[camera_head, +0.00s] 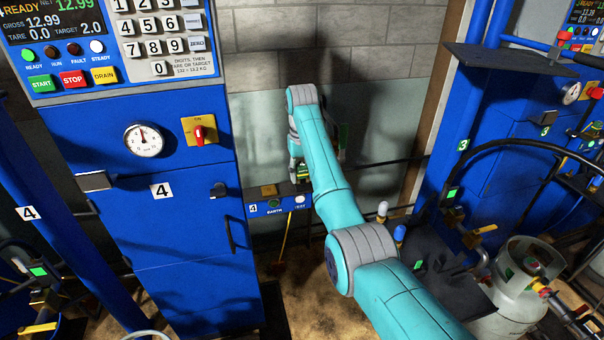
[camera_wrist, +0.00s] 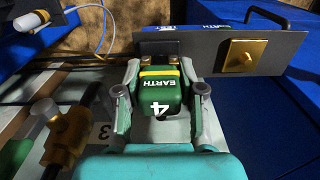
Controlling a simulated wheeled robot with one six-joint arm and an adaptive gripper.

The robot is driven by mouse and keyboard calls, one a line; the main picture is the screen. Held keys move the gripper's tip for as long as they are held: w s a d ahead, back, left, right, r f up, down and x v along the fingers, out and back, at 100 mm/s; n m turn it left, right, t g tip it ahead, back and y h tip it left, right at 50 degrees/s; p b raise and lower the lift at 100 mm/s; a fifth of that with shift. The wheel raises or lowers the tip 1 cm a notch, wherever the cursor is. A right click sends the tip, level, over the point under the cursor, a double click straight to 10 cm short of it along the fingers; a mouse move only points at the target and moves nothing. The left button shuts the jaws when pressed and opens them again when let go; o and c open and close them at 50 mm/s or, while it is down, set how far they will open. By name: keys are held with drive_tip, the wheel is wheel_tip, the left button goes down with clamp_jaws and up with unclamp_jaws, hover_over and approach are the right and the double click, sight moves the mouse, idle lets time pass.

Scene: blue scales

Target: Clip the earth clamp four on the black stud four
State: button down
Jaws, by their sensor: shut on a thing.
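My gripper (camera_wrist: 160,76) is shut on the green earth clamp four (camera_wrist: 160,92), which bears EARTH, a white 4 and a yellow band. The clamp's dark front end is at the edge of the earth panel (camera_wrist: 208,58); I cannot tell whether it touches. In the head view, my gripper (camera_head: 301,162) is over the right end of the earth panel (camera_head: 260,208), marked 4 and EARTH, with the green clamp (camera_head: 303,173) low between its fingers. A brass plate (camera_wrist: 243,55) with a raised centre is on the panel to the right. I cannot make out black stud four.
The blue scale cabinet four (camera_head: 150,230) stands left of the panel. A grey gas cylinder (camera_head: 510,295) and black hoses are at the lower right. In the wrist view, a brass valve (camera_wrist: 68,130) is at left and a white lamp (camera_wrist: 35,22) is at the upper left.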

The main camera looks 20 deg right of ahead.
drive_tip(key=shift+f, duration=0.55)
idle(0.4)
drive_tip(key=c, duration=0.6)
unclamp_jaws()
